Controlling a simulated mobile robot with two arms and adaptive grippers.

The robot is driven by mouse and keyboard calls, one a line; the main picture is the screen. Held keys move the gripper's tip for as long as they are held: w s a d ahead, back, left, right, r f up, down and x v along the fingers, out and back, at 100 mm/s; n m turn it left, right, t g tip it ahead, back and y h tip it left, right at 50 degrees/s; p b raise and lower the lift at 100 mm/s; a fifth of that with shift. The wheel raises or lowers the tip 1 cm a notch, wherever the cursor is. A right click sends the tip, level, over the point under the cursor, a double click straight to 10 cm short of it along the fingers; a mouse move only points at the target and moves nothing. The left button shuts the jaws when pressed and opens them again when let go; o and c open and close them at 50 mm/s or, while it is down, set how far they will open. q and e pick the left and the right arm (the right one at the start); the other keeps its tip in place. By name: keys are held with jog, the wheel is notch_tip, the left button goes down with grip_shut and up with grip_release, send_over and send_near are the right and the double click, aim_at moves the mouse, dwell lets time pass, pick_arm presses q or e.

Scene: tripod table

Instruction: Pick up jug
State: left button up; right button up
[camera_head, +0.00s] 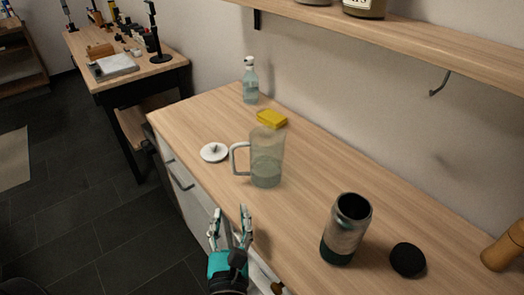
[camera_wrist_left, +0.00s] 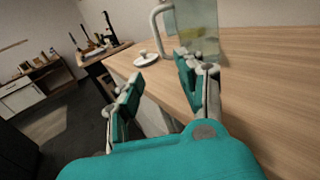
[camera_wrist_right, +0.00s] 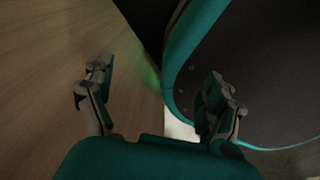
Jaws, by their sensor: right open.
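The jug (camera_head: 267,160) is clear, greenish glass with a handle on its left side. It stands upright on the wooden counter (camera_head: 300,210). In the left wrist view the jug (camera_wrist_left: 197,25) shows beyond the fingers, partly hidden by the right-hand finger. My left gripper (camera_head: 230,222) is open and empty at the counter's front edge, in front of the jug and apart from it; its spread fingers also show in the left wrist view (camera_wrist_left: 160,85). My right gripper (camera_wrist_right: 153,92) is open and empty in the right wrist view and is not seen in the head view.
A white lid (camera_head: 214,152) lies left of the jug. A yellow sponge (camera_head: 272,118) and a spray bottle (camera_head: 250,82) stand behind it. A metal canister (camera_head: 346,230) and a black round lid (camera_head: 408,259) are to the right. A shelf (camera_head: 400,32) overhangs the back.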

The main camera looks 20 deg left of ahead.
pick_arm(q)
jog(key=p, duration=0.3)
send_near(233, 166)
jog(key=shift+r+x, duration=0.25)
jog(key=shift+x, duration=0.95)
jog(key=x, duration=0.4)
jog(key=shift+w+f+p, duration=0.1)
jog(key=shift+f+p, duration=0.05)
jog(key=shift+p, duration=0.2)
jog(key=x, duration=0.3)
jog(key=shift+w+a+f+p, duration=0.15)
jog(key=shift+w+a+p, duration=0.1)
jog(key=shift+w+p, duration=0.1)
jog(key=shift+w+a, duration=0.1)
jog(key=shift+w, duration=0.1)
jog(key=c, duration=0.8)
pick_arm(e)
jog(key=s+r, duration=0.1)
jog(key=r, duration=0.1)
jog(key=s+d+r, duration=0.1)
jog(key=s+r, duration=0.1)
jog(key=shift+s+r, duration=0.1)
jog(key=shift+r, duration=0.15)
jog(key=shift+d, duration=0.1)
